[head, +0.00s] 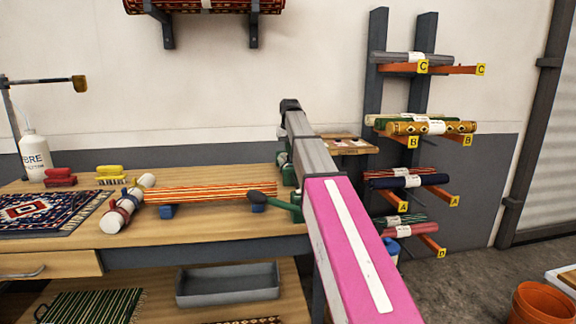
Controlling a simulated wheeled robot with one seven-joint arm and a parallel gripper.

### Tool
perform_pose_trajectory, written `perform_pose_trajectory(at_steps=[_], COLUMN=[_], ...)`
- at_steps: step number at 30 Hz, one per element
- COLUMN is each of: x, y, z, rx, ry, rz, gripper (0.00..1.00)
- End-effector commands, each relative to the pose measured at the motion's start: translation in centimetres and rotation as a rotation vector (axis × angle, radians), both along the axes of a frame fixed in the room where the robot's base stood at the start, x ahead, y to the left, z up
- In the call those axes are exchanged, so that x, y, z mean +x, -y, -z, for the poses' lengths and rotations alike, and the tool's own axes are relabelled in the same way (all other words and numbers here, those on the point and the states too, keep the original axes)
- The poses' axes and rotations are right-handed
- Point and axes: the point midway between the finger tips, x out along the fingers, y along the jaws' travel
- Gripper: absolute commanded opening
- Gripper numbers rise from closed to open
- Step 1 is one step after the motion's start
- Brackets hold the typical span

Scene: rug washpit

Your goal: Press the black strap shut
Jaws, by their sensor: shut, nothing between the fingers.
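I cannot make out a black strap in the head view. A short pale roll (113,219) with dark blue and red bands lies slanted on the workbench, and none of its bands reads clearly as black. Beside it, an orange and red striped roll (205,193) lies across blue supports (167,211). A green fitting with a dark rounded end (262,198) reaches over the right end of the striped roll. My grey and pink arm rises across the middle and covers the bench's right end. My gripper does not show.
The workbench (225,231) has clear wood in front of the rolls. A patterned rug (50,211), brushes (60,178) and a white bottle (34,156) are at left. A rack arm (440,253) juts out at right. A grey tray (228,287) sits below. An orange bucket (541,304) stands at lower right.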

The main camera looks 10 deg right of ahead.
Motion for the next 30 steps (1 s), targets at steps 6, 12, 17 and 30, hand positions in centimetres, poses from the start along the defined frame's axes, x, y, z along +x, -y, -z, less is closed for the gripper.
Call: perform_pose_trajectory(at_steps=[6,12,17,30], x=[-0.02,-0.02,-0.01,0.0], y=[0.0,0.0,0.0,0.0], z=[0.41,0.77,1.03,0.97], rx=[0.0,0.0,0.0,0.0], ry=[0.0,-0.001,-0.001,0.0], rz=[0.0,0.0,0.0,0.0], gripper=[0.0,0.0,0.0,0.0])
